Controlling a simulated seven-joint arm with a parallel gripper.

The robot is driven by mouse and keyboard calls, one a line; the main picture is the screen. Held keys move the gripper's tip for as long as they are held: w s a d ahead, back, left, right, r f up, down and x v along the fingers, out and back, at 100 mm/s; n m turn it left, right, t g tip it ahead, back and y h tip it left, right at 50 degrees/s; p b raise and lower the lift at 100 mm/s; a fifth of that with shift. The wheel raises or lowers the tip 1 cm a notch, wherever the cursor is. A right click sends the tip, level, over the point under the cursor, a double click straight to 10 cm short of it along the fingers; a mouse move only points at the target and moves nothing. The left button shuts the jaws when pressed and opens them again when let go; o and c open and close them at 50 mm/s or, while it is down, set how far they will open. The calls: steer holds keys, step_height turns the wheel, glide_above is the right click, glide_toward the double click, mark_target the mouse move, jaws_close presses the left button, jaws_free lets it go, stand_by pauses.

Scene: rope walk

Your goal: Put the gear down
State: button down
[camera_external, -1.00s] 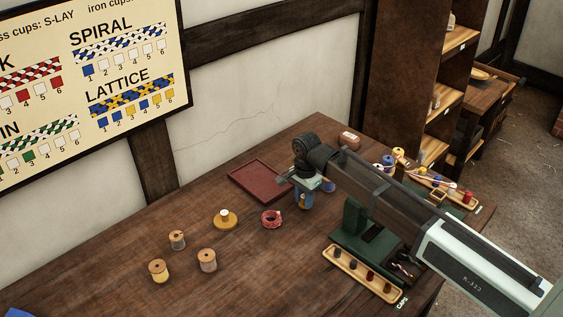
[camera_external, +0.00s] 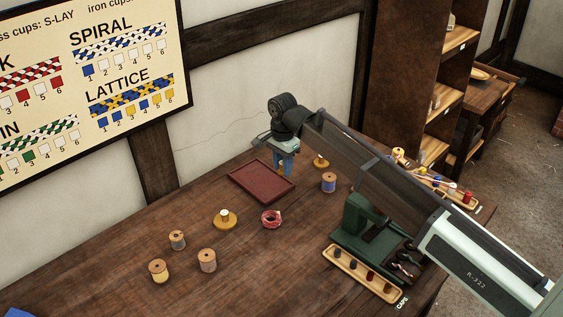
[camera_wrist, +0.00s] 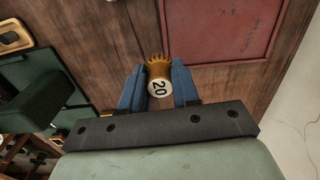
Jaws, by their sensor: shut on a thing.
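A brass-coloured gear (camera_wrist: 159,79) with teeth and a white face marked 20 sits between the blue fingers of my gripper (camera_wrist: 159,88) in the wrist view. The fingers are shut on it from both sides. In the external view my gripper (camera_external: 283,168) is near the back right corner of the dark red tray (camera_external: 262,181), and the gear is barely visible there. The tray also shows at the upper right of the wrist view (camera_wrist: 215,28), beside the gear. I cannot tell the gear's height above the table.
A blue spool (camera_external: 329,183) and a yellow-based piece (camera_external: 320,162) stand right of my gripper. A red coil (camera_external: 271,219), another yellow-based piece (camera_external: 225,219) and several spools stand in front and left. A green machine (camera_external: 362,228) and a caps tray (camera_external: 361,274) are at right.

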steer(key=r, duration=0.1)
glide_above(261, 179)
steer(key=shift+s+f, duration=0.1)
steer(key=shift+f, duration=4.8)
steer(key=shift+f, duration=0.1)
steer(key=c, duration=0.8)
jaws_free()
step_height(261, 179, up, 12)
steer(key=shift+r, duration=0.15)
